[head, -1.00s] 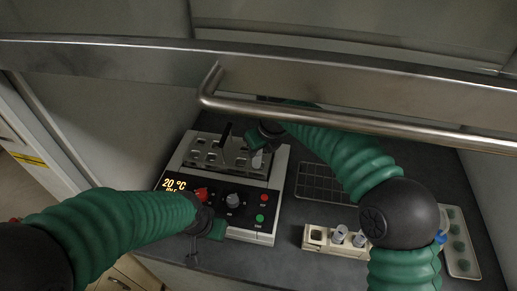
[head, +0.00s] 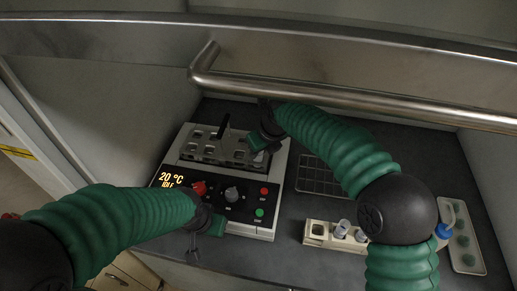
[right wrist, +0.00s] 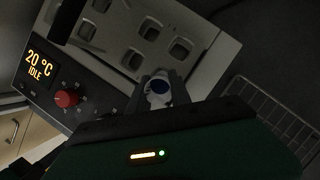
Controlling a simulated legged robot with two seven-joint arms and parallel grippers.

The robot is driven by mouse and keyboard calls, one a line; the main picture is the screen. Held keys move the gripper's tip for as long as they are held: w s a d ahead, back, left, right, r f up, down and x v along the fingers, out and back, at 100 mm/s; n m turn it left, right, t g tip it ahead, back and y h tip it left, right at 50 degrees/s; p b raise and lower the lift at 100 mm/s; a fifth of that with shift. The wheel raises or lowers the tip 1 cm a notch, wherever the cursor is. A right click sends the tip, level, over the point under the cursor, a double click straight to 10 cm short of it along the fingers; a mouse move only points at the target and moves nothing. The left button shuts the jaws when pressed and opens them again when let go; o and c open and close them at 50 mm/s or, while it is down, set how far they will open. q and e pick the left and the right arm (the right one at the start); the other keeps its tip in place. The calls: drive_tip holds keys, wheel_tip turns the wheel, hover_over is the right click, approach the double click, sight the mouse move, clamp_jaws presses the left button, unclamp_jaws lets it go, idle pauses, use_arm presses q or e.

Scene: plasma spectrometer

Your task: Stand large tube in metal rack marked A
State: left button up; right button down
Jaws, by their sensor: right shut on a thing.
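A metal rack (head: 213,143) with several square openings and a black upright handle sits in the top of the heated unit (head: 160,163). I cannot read a letter on it. My right gripper (head: 262,145) is at the rack's right end.
A dark wire rack (head: 318,178) lies right of the unit. A cream block (head: 318,233) with short tubes stands in front of it. A pale tray (head: 463,242) with green round items lies far right. A steel bar (head: 340,95) crosses above the bench.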

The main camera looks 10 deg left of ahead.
use_arm(q)
drive_tip(key=shift+f, duration=0.3)
use_arm(e)
drive_tip(key=shift+f, duration=0.45)
drive_tip(key=c, duration=1.1)
unclamp_jaws()
use_arm(q)
drive_tip(key=shift+r, duration=0.15)
use_arm(e)
drive_tip(key=v, duration=1.6)
drive_tip(key=shift+s+r, duration=0.15)
drive_tip(key=shift+r, duration=0.25)
